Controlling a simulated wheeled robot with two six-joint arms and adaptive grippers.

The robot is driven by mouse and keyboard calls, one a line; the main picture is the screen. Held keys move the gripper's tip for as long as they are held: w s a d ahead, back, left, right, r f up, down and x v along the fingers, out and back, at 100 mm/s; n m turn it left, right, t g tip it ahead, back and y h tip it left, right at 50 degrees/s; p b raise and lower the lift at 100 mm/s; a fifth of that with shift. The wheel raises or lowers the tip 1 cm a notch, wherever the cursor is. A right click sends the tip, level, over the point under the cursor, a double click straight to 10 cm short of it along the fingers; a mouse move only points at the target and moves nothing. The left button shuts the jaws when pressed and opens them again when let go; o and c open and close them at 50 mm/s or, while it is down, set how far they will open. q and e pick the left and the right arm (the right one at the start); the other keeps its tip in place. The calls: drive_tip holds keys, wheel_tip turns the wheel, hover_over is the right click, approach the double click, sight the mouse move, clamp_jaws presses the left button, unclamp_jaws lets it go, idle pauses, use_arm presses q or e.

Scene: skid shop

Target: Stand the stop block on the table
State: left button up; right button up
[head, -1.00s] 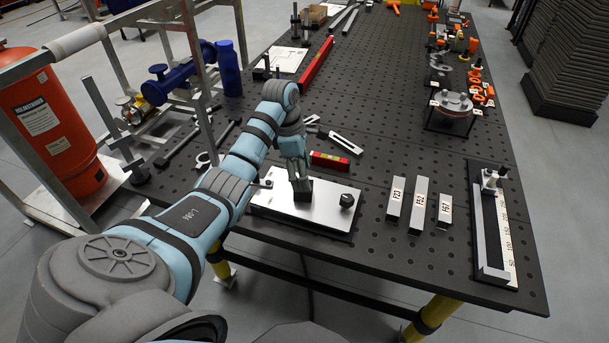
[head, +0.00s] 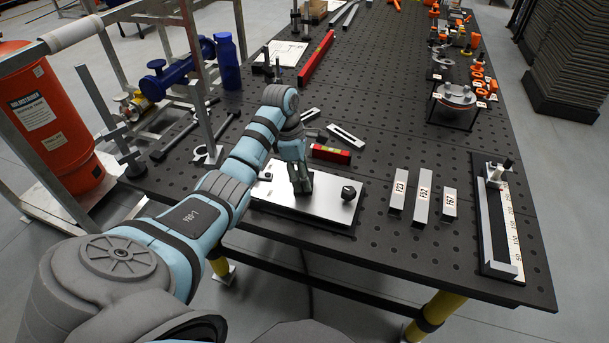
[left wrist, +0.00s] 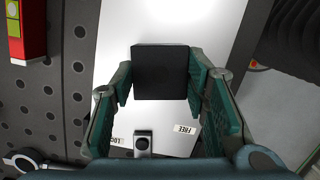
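The black stop block (left wrist: 160,73) is between the fingers of my left gripper (left wrist: 160,85) in the left wrist view. The fingertips lie against its two sides with no gap showing. In the head view my left gripper (head: 301,188) points down over the white plate (head: 272,198), and its fingers hide most of the block. The block looks to be at the plate's surface; its underside is hidden. The plate lies on the dark perforated table (head: 385,140). My right gripper is not in view.
A black knob (head: 348,193) stands on the plate's right part. A red level (head: 330,154) lies behind it. Several labelled grey bars (head: 422,205) stand to the right, then a scale fixture (head: 497,225). Bare table lies between the bars and the disc stand (head: 455,97).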

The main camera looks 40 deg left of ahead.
use_arm(q)
drive_tip(key=shift+c, duration=1.2)
drive_tip(key=shift+r, duration=0.1)
wheel_tip(320, 180, up, 6)
drive_tip(key=p, duration=0.5)
